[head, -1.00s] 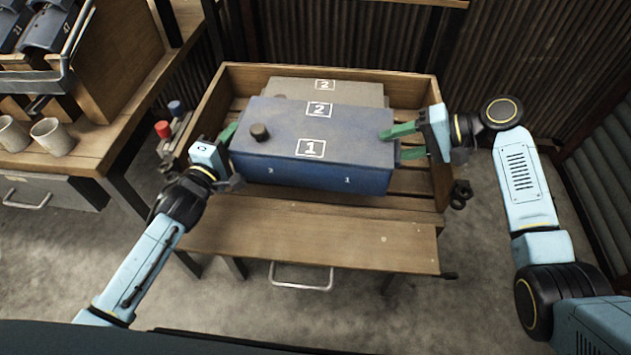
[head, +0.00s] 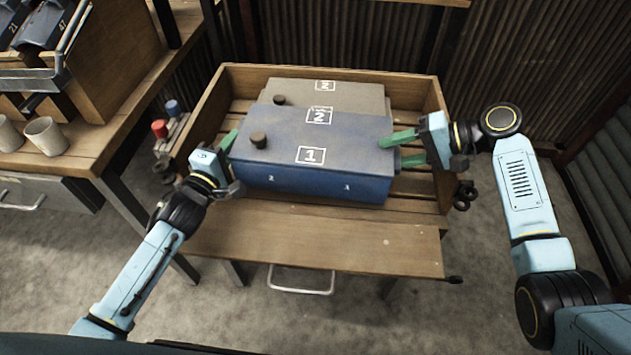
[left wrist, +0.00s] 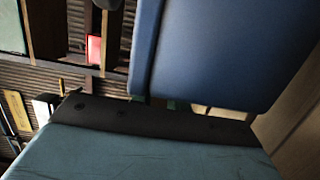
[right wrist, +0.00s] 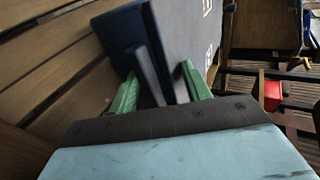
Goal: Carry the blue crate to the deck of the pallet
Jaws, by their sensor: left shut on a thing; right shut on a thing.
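The blue crate (head: 320,185), a long closed box with white numbers and a dark knob on top, is level between my two grippers in the head view. My left gripper (head: 229,142) is shut at its left end, with the fingers partly hidden. My right gripper (head: 403,150) is shut at its right end. In the right wrist view its green fingers (right wrist: 160,88) are on either side of a dark blue handle. The crate is over the slatted deck (head: 410,183) inside a wooden-sided frame. I cannot tell whether its underside touches the slats.
A grey box (head: 350,93) stands directly behind the blue crate. Wooden side walls (head: 440,135) close in both ends. A bare wooden board (head: 310,235) lies in front. A bench with mugs (head: 46,136) and red and blue knobs (head: 159,128) are at the left.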

